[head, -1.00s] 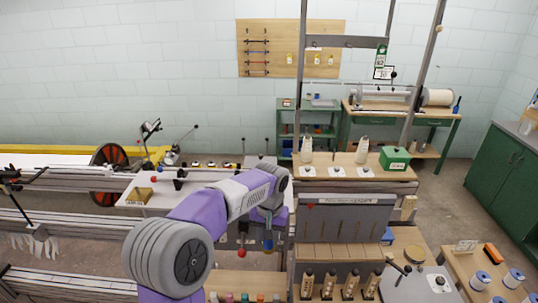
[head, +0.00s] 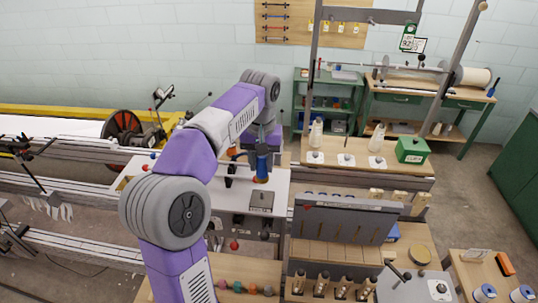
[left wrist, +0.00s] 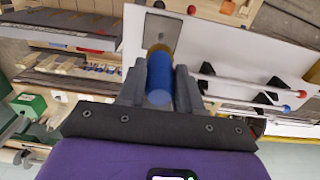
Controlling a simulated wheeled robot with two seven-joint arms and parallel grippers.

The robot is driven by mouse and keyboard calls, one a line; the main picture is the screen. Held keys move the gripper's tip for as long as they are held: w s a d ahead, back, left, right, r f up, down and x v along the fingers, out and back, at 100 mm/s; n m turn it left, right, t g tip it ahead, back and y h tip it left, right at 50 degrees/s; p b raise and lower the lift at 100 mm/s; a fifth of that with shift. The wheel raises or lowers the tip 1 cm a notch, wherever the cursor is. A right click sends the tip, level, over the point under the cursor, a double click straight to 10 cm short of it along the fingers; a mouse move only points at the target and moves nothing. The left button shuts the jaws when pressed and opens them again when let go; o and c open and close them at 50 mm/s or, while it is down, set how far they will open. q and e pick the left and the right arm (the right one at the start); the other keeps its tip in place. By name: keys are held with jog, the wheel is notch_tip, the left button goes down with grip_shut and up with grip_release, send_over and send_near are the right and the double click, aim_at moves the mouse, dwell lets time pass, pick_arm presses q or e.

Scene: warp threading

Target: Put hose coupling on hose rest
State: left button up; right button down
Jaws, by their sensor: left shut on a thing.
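My left gripper (head: 262,152) is shut on a blue cylinder with a brass-coloured end, which looks like the hose coupling (head: 262,167). It points down, brass end lowest, over the white tabletop. In the left wrist view, the fingers (left wrist: 160,75) grip both sides of the blue coupling (left wrist: 160,82). A flat grey plate (head: 261,201) lies on the white top just in front of the coupling, and also shows in the left wrist view (left wrist: 163,30). I cannot tell whether this plate is the hose rest, or whether the brass end touches anything. My right gripper is out of view.
The white table (head: 281,190) carries rods on black supports with blue and red ends (left wrist: 248,83) beside the gripper. A grey slotted rack (head: 340,224) stands right of the table. A red knob (head: 234,245) hangs below its front edge.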

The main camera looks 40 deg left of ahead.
aim_at(262, 181)
pick_arm(q)
jog(key=shift+s+f, duration=0.2)
jog(key=shift+s, duration=0.1)
jog(key=shift+s+f+b, duration=0.1)
jog(key=shift+f+b, duration=0.1)
jog(key=shift+b, duration=0.15)
jog(key=shift+w+f+b, duration=0.15)
jog(key=shift+f+b, duration=0.3)
jog(key=shift+f, duration=0.1)
jog(key=shift+w+f+b, duration=0.15)
jog(key=shift+f+b, duration=0.3)
jog(key=shift+f, duration=0.05)
jog(key=shift+s+f+b, duration=0.15)
jog(key=shift+f+b, duration=0.45)
jog(key=shift+b, duration=0.05)
jog(key=shift+f+b, duration=0.75)
jog(key=shift+f, duration=0.4)
jog(key=shift+f, duration=0.25)
jog(key=o, duration=1)
jog(key=shift+c, duration=0.2)
